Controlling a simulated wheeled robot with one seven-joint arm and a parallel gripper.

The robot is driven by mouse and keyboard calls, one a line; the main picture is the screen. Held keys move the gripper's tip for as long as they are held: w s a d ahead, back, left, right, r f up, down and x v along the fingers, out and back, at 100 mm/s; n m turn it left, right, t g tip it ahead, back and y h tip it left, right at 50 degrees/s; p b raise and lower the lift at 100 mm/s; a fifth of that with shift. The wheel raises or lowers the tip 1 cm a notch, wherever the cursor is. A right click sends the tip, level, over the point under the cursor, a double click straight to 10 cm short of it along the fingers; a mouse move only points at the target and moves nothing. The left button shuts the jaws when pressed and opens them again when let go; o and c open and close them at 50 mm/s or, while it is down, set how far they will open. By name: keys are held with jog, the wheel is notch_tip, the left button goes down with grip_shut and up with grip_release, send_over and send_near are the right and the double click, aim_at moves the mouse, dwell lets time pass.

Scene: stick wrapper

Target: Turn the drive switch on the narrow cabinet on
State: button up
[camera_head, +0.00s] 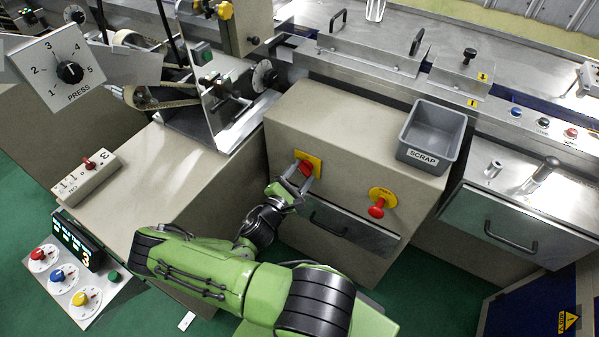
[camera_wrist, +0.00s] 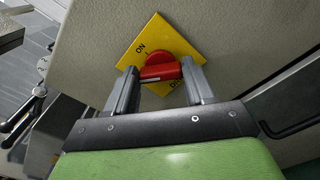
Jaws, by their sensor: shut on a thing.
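A red rotary switch (camera_head: 306,168) on a square yellow plate (camera_head: 316,160) sits on the front of the beige cabinet (camera_head: 340,120). In the wrist view the red switch (camera_wrist: 158,66) has "ON" printed at the upper left of its plate (camera_wrist: 150,32) and a second label, partly hidden, at the lower right. My gripper (camera_head: 300,180) reaches up to the plate from the front. In the wrist view its two fingers (camera_wrist: 160,74) are on either side of the red handle, shut on it. The handle lies roughly crosswise between the fingertips, not at the "ON" label.
A second red knob (camera_head: 377,207) on a round yellow plate is to the right. A drawer with a handle (camera_head: 340,224) is below the switch. A grey scrap bin (camera_head: 433,130) stands on top of the cabinet. A press dial (camera_head: 69,72) is at the upper left.

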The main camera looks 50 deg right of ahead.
jog(key=m+p, duration=0.1)
jog(key=m, duration=0.4)
jog(key=shift+m, duration=0.3)
jog(key=shift+s+f+m+p, duration=0.15)
jog(key=shift+m+p, duration=0.65)
jog(key=shift+m, duration=1.5)
jog(key=shift+f, duration=0.1)
jog(key=o, duration=1)
jog(key=shift+o, duration=0.2)
jog(key=s+a+p, duration=0.1)
jog(key=a, duration=1.4)
jog(key=shift+s+a+p, duration=0.15)
jog(key=shift+a+p, duration=0.15)
jog(key=shift+a, duration=0.05)
